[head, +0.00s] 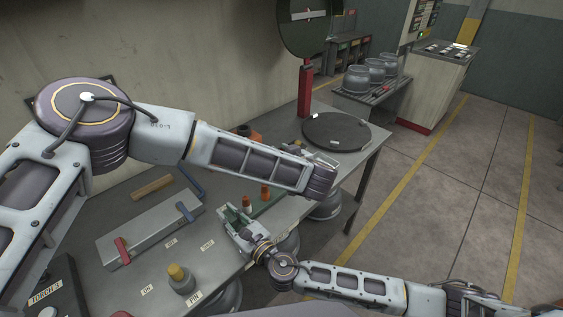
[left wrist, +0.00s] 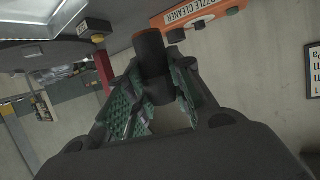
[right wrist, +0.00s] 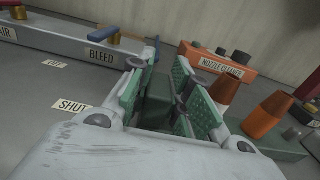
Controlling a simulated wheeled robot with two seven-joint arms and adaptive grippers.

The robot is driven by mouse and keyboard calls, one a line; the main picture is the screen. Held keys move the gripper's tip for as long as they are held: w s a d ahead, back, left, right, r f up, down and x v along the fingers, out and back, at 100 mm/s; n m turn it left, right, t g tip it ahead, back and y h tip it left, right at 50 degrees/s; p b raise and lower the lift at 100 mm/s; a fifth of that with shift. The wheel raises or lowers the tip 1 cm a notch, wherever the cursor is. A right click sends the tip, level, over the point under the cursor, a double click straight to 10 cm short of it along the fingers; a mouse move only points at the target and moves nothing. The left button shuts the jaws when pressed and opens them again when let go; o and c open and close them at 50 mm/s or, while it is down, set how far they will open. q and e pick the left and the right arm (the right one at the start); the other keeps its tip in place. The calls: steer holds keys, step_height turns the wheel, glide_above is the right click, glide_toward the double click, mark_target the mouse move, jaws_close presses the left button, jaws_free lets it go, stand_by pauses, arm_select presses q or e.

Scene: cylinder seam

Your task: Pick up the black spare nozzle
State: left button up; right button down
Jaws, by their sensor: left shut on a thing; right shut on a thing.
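The black spare nozzle (left wrist: 153,58) is a dark cylinder between the green-padded fingers of my left gripper (left wrist: 152,95) in the left wrist view. In the head view my left gripper (head: 318,163) is over the bench, its fingers mostly hidden by the arm. My right gripper (head: 234,216) is low over the bench at the near end of a green rack (head: 274,204). In the right wrist view the fingers of my right gripper (right wrist: 160,95) straddle a dark green part of that rack; the exact contact is hard to see.
Orange nozzles (right wrist: 270,114) stand on the rack. The orange nozzle cleaner (right wrist: 213,60) is behind it. A grey block with blue and red levers (head: 150,232) lies on the bench at left, a dark round plate (head: 336,131) at the far end.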

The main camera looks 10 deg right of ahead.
arm_select(q)
steer(key=shift+r, duration=0.25)
arm_select(e)
steer(key=c, duration=1.2)
jaws_free()
steer(key=shift+c, duration=0.2)
steer(key=shift+v, duration=6)
